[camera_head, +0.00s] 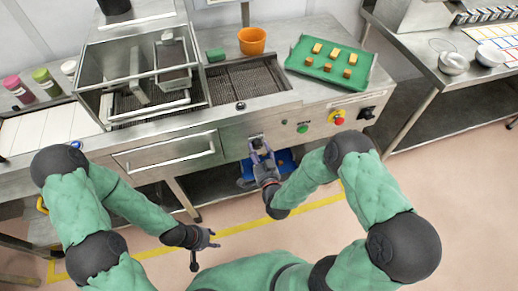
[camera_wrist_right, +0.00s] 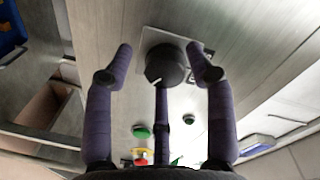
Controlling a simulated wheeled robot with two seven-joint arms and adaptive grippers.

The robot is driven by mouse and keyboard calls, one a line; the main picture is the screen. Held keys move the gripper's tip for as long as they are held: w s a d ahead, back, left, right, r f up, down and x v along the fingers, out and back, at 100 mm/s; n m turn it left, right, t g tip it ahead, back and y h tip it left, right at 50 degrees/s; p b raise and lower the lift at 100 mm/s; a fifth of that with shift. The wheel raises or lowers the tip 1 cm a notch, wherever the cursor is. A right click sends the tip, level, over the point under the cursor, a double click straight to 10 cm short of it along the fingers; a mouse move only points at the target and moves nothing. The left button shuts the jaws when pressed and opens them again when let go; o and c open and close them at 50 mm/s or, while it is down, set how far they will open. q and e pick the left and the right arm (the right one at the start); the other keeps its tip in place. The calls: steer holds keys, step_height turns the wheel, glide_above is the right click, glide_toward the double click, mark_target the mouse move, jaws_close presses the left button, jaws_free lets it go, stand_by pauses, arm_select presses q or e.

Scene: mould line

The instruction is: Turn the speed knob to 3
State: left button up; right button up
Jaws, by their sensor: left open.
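The speed knob (camera_wrist_right: 166,62) is a round black knob on a pale plate on the machine's front panel. A short white mark shows on its lower edge in the right wrist view; no scale numbers can be read. My right gripper (camera_wrist_right: 161,62) is open, with its purple fingers on both sides of the knob and gaps between them and it. In the head view my right gripper (camera_head: 262,156) is at the front panel, just below the knob (camera_head: 257,141). My left gripper (camera_head: 212,238) is open and empty, low over the floor, away from the machine.
The panel also bears a green button (camera_head: 302,128), a red stop button (camera_head: 338,120) and a black switch (camera_head: 367,112). A blue bin (camera_head: 284,160) is below the panel. A green tray (camera_head: 300,66) with several small blocks and an orange cup (camera_head: 252,41) stand on top.

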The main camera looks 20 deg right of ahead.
steer(key=shift+w+d+r, duration=0.1)
steer(key=shift+r, duration=0.1)
steer(key=s, duration=1.2)
steer(key=shift+r, duration=0.3)
step_height(320, 180, down, 10)
steer(key=a+f+n+g+y+p, duration=0.15)
steer(key=n+g, duration=0.25)
steer(key=g, duration=0.5)
steer(key=s+a+f+n+g+y+p, duration=0.1)
steer(key=s+a+f+n+g+y, duration=0.1)
steer(key=s+g, duration=0.5)
steer(key=s+a+f, duration=0.1)
steer(key=s+f, duration=0.1)
steer(key=s, duration=0.1)
steer(key=shift+s+a+g+p, duration=0.2)
steer(key=shift+s+g+p, duration=0.05)
steer(key=shift+g+p, duration=0.15)
